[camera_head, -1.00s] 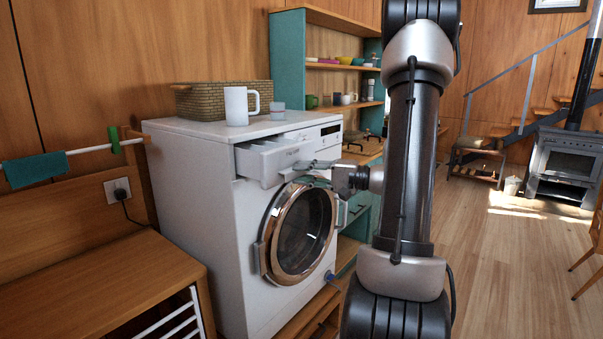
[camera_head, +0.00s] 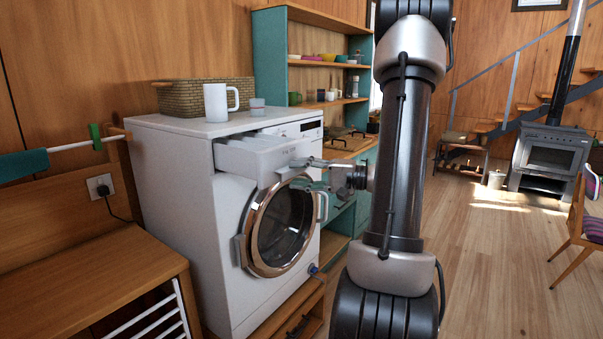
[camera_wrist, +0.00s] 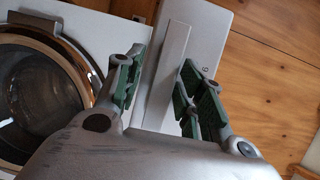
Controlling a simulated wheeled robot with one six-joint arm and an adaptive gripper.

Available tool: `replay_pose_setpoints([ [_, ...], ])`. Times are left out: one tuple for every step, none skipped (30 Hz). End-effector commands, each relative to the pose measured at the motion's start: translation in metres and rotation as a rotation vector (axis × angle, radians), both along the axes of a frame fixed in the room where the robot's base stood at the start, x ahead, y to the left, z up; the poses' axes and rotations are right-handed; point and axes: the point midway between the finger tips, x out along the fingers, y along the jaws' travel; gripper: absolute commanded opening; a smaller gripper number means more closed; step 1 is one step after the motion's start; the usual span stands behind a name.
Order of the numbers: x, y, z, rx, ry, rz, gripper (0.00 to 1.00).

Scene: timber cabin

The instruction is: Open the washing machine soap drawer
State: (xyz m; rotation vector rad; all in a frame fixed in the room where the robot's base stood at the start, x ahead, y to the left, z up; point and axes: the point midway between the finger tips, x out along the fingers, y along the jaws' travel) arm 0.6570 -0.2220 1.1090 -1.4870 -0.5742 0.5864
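The white washing machine (camera_head: 190,235) stands against the wood wall. Its soap drawer (camera_head: 250,158) is pulled well out at the top left of the front. My gripper (camera_head: 290,172) is at the drawer's front, with one finger above and one lower. The exact contact of the left finger is hard to see. The round door (camera_head: 281,228) below is shut.
A wooden bench (camera_head: 85,285) is at the left. Teal shelves (camera_head: 270,60) stand behind. The wooden floor (camera_head: 480,265) at the right is open.

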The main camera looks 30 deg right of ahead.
Motion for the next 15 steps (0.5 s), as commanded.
replay_pose_setpoints([
  [0.0,0.0,0.001,-0.001,-0.002,0.0,0.39],
  [0.0,0.0,0.001,-0.001,-0.002,0.0,0.39],
  [0.0,0.0,0.001,-0.001,-0.004,-0.001,0.39],
  [0.0,0.0,0.001,-0.001,-0.004,-0.001,0.39],
  [0.0,-0.001,0.002,-0.002,-0.004,-0.001,0.39],
  [0.0,-0.001,0.002,-0.001,-0.005,-0.001,0.39],
  [0.0,-0.001,0.002,-0.002,-0.006,-0.001,0.39],
  [0.0,-0.002,0.002,-0.002,-0.006,-0.001,0.39],
  [-0.002,-0.004,0.002,-0.002,-0.006,-0.002,0.39],
  [-0.004,-0.006,0.002,-0.002,-0.006,-0.002,0.39],
  [-0.007,-0.008,0.002,-0.002,-0.006,-0.003,0.39],
  [-0.011,-0.013,0.002,-0.002,-0.007,-0.004,0.39],
  [-0.015,-0.016,0.002,-0.002,-0.007,-0.004,0.39],
  [-0.02,-0.021,0.002,-0.002,-0.006,-0.005,0.39],
  [-0.026,-0.027,0.002,-0.002,-0.006,-0.006,0.39],
])
